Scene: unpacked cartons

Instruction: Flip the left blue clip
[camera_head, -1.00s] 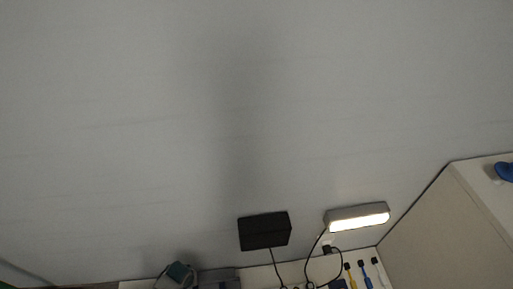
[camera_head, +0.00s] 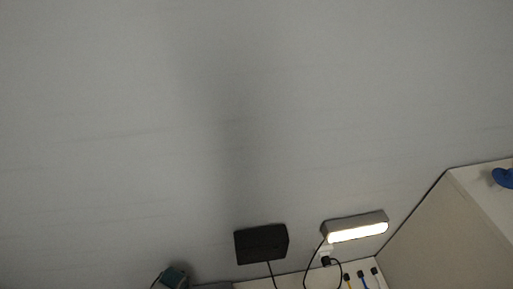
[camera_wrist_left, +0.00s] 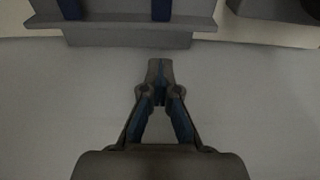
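Two blue clips show at the top edge of the left wrist view on a grey case (camera_wrist_left: 130,36): the left blue clip (camera_wrist_left: 70,9) and the right blue clip (camera_wrist_left: 161,9). Both are cut off by the frame, so their full shape is hidden. My left gripper (camera_wrist_left: 159,70) is below the case in that picture, apart from the clips. Its fingers meet at the tips, with nothing seen between them. The head view shows neither clips nor grippers; my right gripper is out of view.
The head view is mostly bare grey wall. A black box (camera_head: 261,244) and a lit lamp (camera_head: 357,228) with cables are on it. A teal object (camera_head: 174,277) is at the bottom edge. A pale cabinet (camera_head: 440,235) with a blue object (camera_head: 503,178) stands at right.

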